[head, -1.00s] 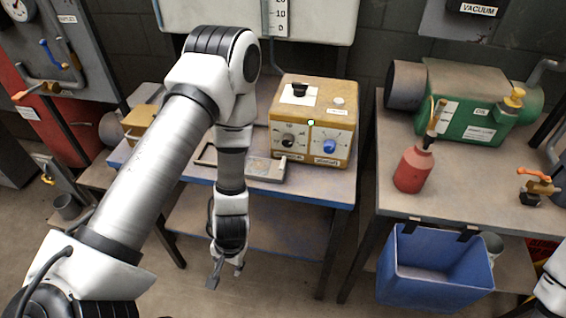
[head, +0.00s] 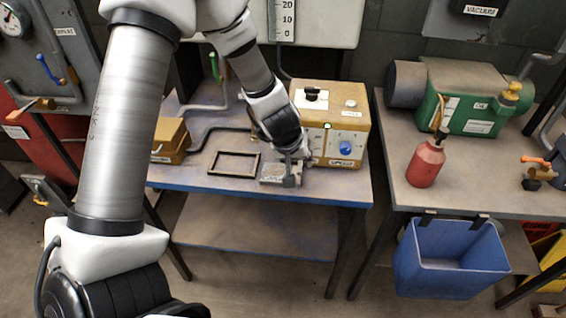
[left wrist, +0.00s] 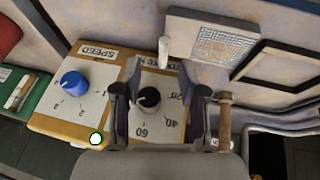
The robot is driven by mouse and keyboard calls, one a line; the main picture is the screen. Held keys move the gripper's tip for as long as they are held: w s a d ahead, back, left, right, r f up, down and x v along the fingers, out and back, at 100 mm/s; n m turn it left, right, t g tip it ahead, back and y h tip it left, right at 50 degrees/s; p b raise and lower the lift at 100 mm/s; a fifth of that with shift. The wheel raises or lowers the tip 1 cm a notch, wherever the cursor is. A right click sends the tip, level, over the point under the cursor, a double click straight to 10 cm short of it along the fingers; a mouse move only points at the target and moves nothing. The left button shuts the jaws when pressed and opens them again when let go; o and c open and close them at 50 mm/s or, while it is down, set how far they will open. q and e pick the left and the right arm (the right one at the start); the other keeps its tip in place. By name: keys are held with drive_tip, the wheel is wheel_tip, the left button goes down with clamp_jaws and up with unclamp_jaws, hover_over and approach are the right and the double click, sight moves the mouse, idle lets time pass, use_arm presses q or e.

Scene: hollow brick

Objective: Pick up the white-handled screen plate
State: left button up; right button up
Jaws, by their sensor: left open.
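The screen plate, a flat grey piece with a pale mesh (left wrist: 218,46), lies on the bench and shows in the left wrist view. A short white upright handle (left wrist: 164,50) stands at its left edge. In the head view the plate (head: 271,173) is partly covered by my left gripper (head: 291,172). The left gripper's two dark fingers (left wrist: 160,75) are apart in the left wrist view. The white handle appears just beyond the gap between their tips, with nothing held. My right gripper does not show.
A yellow control box (head: 345,125) with black and blue knobs stands right beside the left gripper. An empty dark frame (head: 253,164) lies left of the plate, and a brass-coloured box (head: 172,142) further left. A red bottle (head: 426,164) stands on the right-hand table.

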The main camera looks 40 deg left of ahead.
sight(299, 167)
use_arm(q)
drive_tip(key=x, duration=0.1)
drive_tip(key=b+x, duration=0.1)
drive_tip(key=x, duration=0.1)
drive_tip(key=shift+s+a+f+b, duration=0.2)
drive_tip(key=shift+f+b, duration=0.1)
drive_tip(key=shift+f, duration=0.15)
drive_tip(key=shift+w+f, duration=0.2)
drive_tip(key=shift+f, duration=0.1)
drive_tip(key=shift+w+d+r, duration=0.1)
clamp_jaws()
drive_tip(key=shift+r, duration=0.1)
